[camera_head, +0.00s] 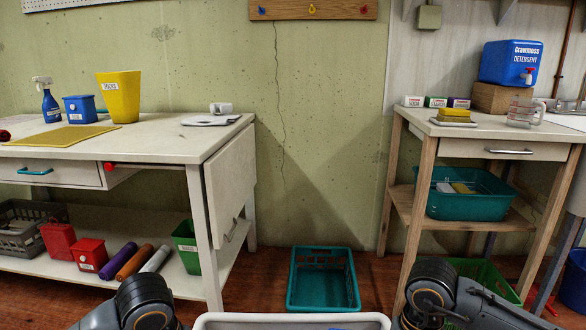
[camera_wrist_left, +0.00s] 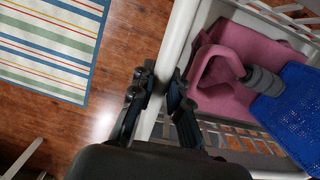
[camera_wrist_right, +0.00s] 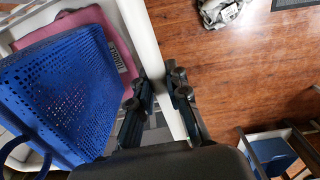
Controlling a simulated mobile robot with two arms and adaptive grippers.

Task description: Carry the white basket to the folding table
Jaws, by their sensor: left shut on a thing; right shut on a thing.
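The white basket (camera_head: 292,321) shows only its rim at the bottom of the head view, low in front of me. My left gripper (camera_wrist_left: 161,80) is shut on one side of its rim (camera_wrist_left: 184,35). My right gripper (camera_wrist_right: 163,80) is shut on the opposite side of the rim (camera_wrist_right: 150,40). Inside lie a pink piece (camera_wrist_left: 245,45) and a blue perforated container (camera_wrist_right: 65,85). A white table (camera_head: 150,144) with a hanging side leaf (camera_head: 230,185) stands at the left; it looks like the folding table. In the head view the gripper fingers are out of frame.
The white table's top holds a spray bottle (camera_head: 46,101), a small blue box (camera_head: 80,109), a yellow bin (camera_head: 119,96) and a yellow mat (camera_head: 63,136). A teal crate (camera_head: 323,283) sits on the floor ahead. A wooden-legged table (camera_head: 495,131) stands right. A striped rug (camera_wrist_left: 50,45) lies left.

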